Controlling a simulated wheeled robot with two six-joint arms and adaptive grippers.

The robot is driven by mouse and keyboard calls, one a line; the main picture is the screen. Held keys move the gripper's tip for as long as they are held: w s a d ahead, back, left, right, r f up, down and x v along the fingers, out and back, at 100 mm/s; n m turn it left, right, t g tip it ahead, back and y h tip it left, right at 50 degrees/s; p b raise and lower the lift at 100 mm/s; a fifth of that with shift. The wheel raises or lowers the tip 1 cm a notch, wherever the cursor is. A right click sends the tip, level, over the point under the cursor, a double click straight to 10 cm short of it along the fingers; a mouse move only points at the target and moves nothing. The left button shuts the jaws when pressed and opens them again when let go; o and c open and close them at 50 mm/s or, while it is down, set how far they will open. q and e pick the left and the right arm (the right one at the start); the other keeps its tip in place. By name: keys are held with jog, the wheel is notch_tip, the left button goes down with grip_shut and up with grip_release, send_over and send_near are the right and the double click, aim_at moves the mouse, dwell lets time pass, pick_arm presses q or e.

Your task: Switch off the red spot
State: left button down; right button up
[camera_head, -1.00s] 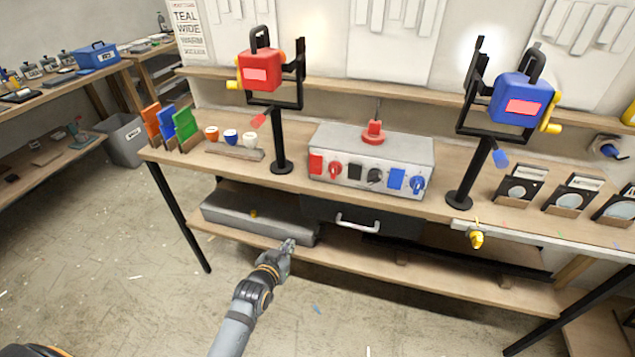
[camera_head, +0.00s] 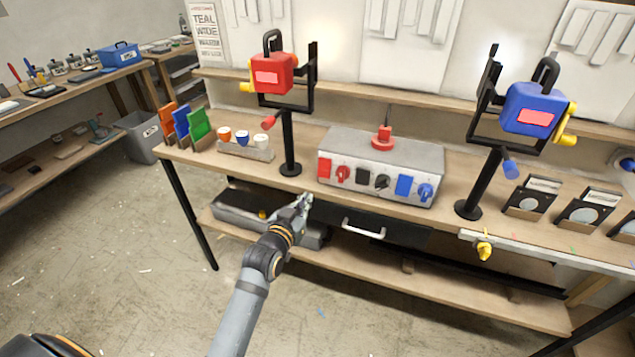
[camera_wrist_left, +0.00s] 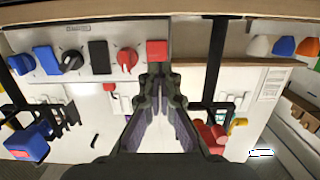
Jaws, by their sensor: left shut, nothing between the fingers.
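The red spot (camera_head: 273,78) sits in a black bracket on a stand at the left of the bench. The grey control box (camera_head: 405,152) stands right of it. Its front has a red switch (camera_head: 324,168) and a red knob (camera_head: 342,173) at the left, black ones in the middle, blue ones at the right. A red button (camera_head: 383,137) is on top. My left gripper (camera_head: 306,199) is shut and empty, below and left of the box. In the left wrist view its fingertips (camera_wrist_left: 160,72) appear just below the red switch (camera_wrist_left: 157,50). My right gripper is not in view.
The blue spot (camera_head: 533,108) stands at the right on its own stand. Coloured filters (camera_head: 188,124) and small cups (camera_head: 242,138) are at the left. A drawer with a pale handle (camera_head: 363,228) is under the bench top. A yellow item (camera_head: 484,247) hangs at the front edge.

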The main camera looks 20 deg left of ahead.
aim_at(324, 168)
pick_arm(q)
jog(key=w, duration=0.3)
jog(key=w+f, duration=0.1)
jog(key=w, duration=0.2)
jog(key=w+p, duration=0.1)
jog(key=w, duration=0.3)
jog(key=shift+d+f, duration=0.15)
jog(key=shift+f, duration=0.15)
jog(key=shift+s, duration=0.1)
jog(key=b, duration=0.2)
jog(key=f+t+b, duration=0.1)
jog(key=b, duration=0.1)
jog(key=shift+w+f, duration=0.3)
jog(key=shift+w, duration=0.1)
jog(key=shift+w+r, duration=0.15)
jog(key=shift+r, duration=0.35)
